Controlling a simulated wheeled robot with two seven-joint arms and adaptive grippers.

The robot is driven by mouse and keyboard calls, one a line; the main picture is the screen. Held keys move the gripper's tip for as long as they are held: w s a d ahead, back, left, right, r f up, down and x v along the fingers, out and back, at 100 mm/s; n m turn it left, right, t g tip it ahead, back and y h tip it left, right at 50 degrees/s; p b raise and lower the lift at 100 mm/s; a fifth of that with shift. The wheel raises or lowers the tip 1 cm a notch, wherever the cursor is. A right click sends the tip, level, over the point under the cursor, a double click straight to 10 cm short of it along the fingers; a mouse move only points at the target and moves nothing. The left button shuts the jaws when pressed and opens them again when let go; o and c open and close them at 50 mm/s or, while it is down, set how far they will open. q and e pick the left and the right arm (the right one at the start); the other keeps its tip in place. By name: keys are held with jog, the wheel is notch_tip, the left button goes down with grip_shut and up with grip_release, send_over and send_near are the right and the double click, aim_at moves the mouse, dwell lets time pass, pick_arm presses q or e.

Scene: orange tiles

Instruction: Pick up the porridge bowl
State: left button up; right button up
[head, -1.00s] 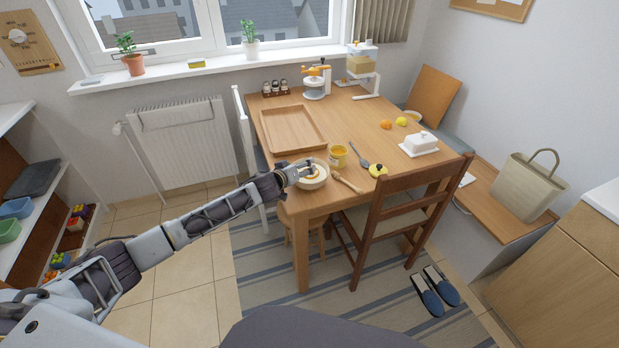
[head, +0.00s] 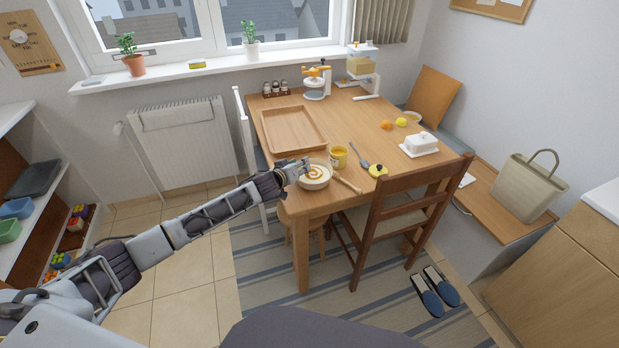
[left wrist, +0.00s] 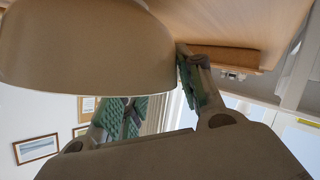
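The porridge bowl (head: 315,177) is a cream bowl with a brown swirl on its pale filling. It sits upright at the table's near left corner. My left gripper (head: 297,167) is at the bowl's left rim. In the left wrist view the bowl (left wrist: 85,45) fills the upper left, very close. The left gripper's two green-padded fingers (left wrist: 152,98) stand apart there. The bowl hides part of one finger, and I cannot tell whether either touches it. My right gripper is not in view.
The wooden table (head: 310,210) holds a yellow jar (head: 338,157), a honey dipper (head: 346,184), a spoon (head: 358,153) and a wooden tray (head: 293,130) near the bowl. A chair (head: 399,210) stands at the near side.

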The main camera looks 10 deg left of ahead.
pick_arm(q)
jog(key=shift+s+d+f, duration=0.1)
jog(key=shift+s+f, duration=0.2)
jog(key=shift+f, duration=0.3)
grip_shut()
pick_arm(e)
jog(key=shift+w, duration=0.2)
pick_arm(q)
jog(key=shift+r, duration=0.15)
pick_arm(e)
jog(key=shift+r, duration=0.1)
pick_arm(q)
jog(key=r, duration=0.3)
jog(key=r+p, duration=0.1)
jog(key=r, duration=0.6)
jog(key=shift+w, duration=0.3)
jog(key=shift+r, duration=0.2)
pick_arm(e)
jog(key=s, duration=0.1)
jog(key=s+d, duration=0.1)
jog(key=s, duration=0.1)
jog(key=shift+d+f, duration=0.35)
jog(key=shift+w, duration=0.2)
